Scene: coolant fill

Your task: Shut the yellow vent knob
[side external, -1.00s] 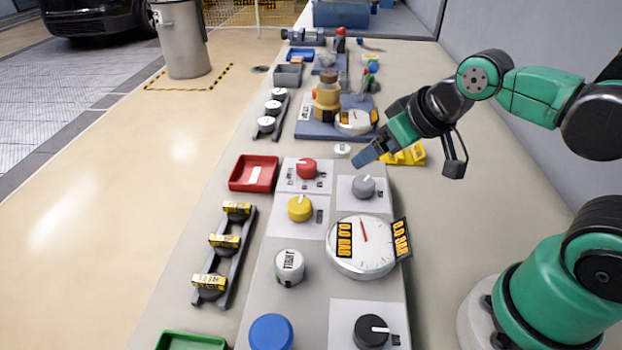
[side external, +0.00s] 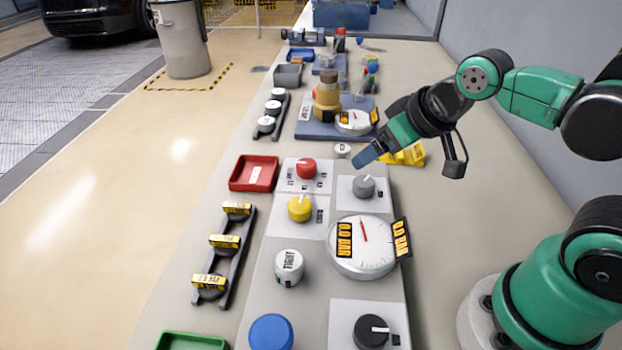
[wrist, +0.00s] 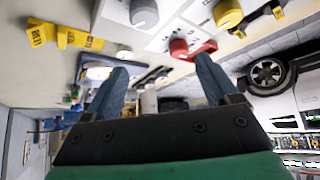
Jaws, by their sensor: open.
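The yellow vent knob (side external: 299,208) sits on a white plate on the grey panel, left of centre in the side view. In the wrist view the yellow knob (wrist: 228,13) is at the top right. My gripper (side external: 366,155) is open and empty, above the panel near the grey knob (side external: 363,186), to the right of and beyond the yellow knob, apart from it. In the wrist view its two blue fingers (wrist: 160,85) stand apart with nothing between them.
A red knob (side external: 306,168) sits just behind the yellow one. A pressure gauge (side external: 362,247), a white knob (side external: 289,267), a blue knob (side external: 271,332) and a black knob (side external: 371,331) are nearer. A red tray (side external: 254,173) and a rack of yellow-tagged parts (side external: 224,242) lie left.

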